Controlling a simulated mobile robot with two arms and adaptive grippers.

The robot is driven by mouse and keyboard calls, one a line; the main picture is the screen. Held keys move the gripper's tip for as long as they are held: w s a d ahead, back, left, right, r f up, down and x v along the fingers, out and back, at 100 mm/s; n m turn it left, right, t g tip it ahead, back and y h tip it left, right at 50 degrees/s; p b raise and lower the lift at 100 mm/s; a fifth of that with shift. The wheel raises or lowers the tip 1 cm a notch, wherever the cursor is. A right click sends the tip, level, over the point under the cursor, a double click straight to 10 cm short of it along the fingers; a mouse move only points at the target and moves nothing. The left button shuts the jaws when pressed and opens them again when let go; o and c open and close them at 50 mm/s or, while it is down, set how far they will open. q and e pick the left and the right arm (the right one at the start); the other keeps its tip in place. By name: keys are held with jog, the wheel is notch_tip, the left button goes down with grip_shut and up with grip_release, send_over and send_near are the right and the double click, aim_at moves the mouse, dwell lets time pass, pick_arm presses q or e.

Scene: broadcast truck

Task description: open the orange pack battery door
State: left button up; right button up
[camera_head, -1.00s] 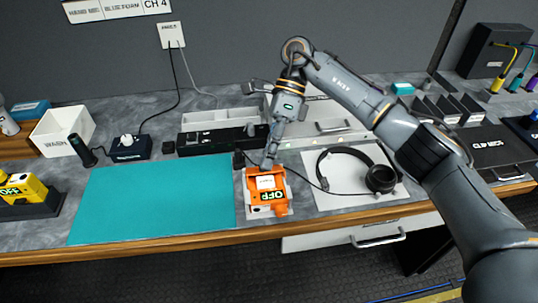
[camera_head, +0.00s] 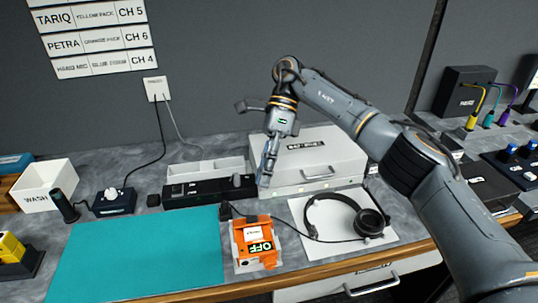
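The orange pack (camera_head: 256,243) lies on a small pale mat on the bench, with a white label and a dark "OFF" display on its face. I cannot tell from here whether its battery door is open or shut. My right gripper (camera_head: 265,180) hangs fingers down above and behind the pack, apart from it. Its fingers look close together, with nothing visible between them. My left gripper is not in view.
A teal mat (camera_head: 140,262) lies left of the pack. A headset (camera_head: 345,215) lies on a white sheet to the right, its cable running towards the pack. A black strip unit (camera_head: 210,191) and a white case (camera_head: 310,155) stand behind. A drawer handle (camera_head: 372,285) juts out below the bench edge.

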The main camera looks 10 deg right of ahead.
jog(key=shift+v, duration=2.15)
